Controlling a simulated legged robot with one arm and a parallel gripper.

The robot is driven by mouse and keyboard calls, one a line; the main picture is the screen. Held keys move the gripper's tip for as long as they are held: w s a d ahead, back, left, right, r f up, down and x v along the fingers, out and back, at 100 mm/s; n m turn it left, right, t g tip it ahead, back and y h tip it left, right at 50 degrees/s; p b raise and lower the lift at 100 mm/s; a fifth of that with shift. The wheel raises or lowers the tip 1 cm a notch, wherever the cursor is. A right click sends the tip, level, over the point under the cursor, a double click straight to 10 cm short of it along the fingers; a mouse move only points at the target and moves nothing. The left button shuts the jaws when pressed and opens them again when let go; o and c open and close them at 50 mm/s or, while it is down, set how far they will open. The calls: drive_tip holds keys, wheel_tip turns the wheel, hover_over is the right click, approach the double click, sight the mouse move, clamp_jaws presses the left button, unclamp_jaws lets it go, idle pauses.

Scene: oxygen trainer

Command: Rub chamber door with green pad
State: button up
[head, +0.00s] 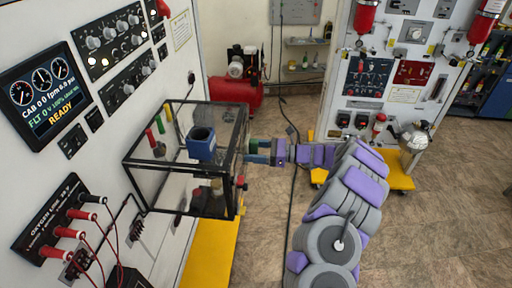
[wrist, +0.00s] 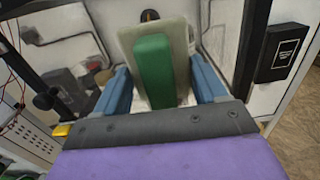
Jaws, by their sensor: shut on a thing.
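The chamber (head: 185,213) is a clear box with a black frame, mounted at the white panel on the left in the head view. Its side facing my arm appears to be the door, with a red knob (head: 240,182) near that edge. My gripper (head: 250,152) is beside that side at mid height. In the wrist view its blue fingers (wrist: 160,88) are shut on the green pad (wrist: 154,70), a green block on a pale, wider slab. The pad's far face is hidden, so I cannot tell whether it touches the door.
A blue cup-like part (head: 202,144) sits in the chamber's top. A yellow base (head: 212,255) lies below. A red compressor (head: 236,95) stands behind, and a white panel cart (head: 392,75) is at right.

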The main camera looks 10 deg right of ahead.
drive_tip(key=shift+s+a, duration=0.2)
drive_tip(key=shift+s, duration=0.35)
drive_tip(key=shift+s+a, duration=0.15)
drive_tip(key=shift+s, duration=0.35)
drive_tip(key=shift+s, duration=0.1)
drive_tip(key=shift+s+a, duration=0.3)
drive_tip(key=shift+s, duration=0.5)
drive_tip(key=shift+s+a, duration=0.25)
drive_tip(key=shift+s, duration=0.55)
drive_tip(key=shift+d, duration=0.1)
drive_tip(key=p, duration=0.2)
approach(243, 162)
drive_tip(key=shift+s+a+r, duration=0.1)
drive_tip(key=shift+a+r, duration=0.2)
drive_tip(key=shift+a, duration=0.15)
